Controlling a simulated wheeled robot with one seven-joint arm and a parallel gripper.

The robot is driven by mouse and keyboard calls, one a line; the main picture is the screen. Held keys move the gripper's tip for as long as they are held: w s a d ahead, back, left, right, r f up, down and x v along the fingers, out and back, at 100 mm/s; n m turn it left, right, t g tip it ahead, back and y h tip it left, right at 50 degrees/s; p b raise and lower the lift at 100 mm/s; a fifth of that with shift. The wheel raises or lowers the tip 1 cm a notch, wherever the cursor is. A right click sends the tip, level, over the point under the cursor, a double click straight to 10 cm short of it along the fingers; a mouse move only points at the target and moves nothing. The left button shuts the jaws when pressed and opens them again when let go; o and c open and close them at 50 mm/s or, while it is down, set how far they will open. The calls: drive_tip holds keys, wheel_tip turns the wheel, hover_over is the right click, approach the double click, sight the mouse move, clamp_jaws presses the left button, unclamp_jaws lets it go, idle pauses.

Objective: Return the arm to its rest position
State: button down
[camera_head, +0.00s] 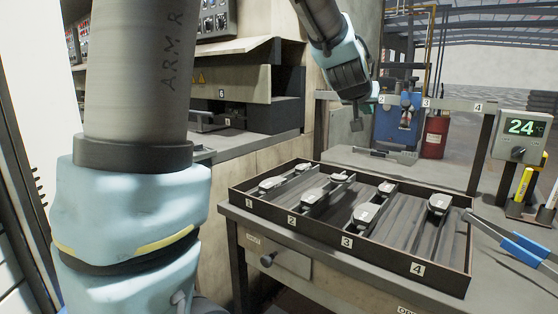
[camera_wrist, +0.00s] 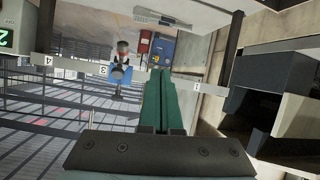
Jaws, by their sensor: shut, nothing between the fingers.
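My gripper (camera_head: 357,124) hangs at the upper middle of the head view, pointing down, above and behind the tray's back edge. In the wrist view my gripper (camera_wrist: 166,76) shows its two green fingers side by side, shut and empty. A dark tray (camera_head: 375,280) with compartments numbered 1 to 4 lies on the workbench and holds several brake shoes. One brake shoe (camera_head: 366,212) lies in the compartment numbered 3, and another (camera_head: 438,203) in the one numbered 4. My gripper is apart from all of them.
A numbered rail (camera_head: 450,104) stands behind the tray. A machine (camera_head: 235,82) marked 6 is at the back left. A display reading 24 (camera_head: 523,127), yellow markers (camera_head: 523,183) and blue-handled pliers (camera_head: 527,248) are on the right. A red barrel (camera_head: 436,138) stands beyond.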

drive_tip(key=s+a+f+n+g+y+p, duration=0.1)
drive_tip(key=a+f+y+p, duration=0.15)
drive_tip(key=a, duration=0.35)
drive_tip(key=s+a+f+g+y+p, duration=0.1)
drive_tip(key=a+f, duration=0.2)
drive_tip(key=a, duration=0.3)
drive_tip(key=s+a+f+n+g+y+p, duration=0.1)
drive_tip(key=s+a+f+g+p, duration=0.2)
drive_tip(key=s+a, duration=0.5)
drive_tip(key=s+a+f+n+g+y+p, duration=0.2)
drive_tip(key=s+a, duration=0.6)
drive_tip(key=a, duration=0.4)
wheel_tip(320, 180, down, 2)
drive_tip(key=shift+s+f+g+p, duration=0.1)
drive_tip(key=shift+s+g+p, duration=0.25)
drive_tip(key=shift+g+p, duration=0.65)
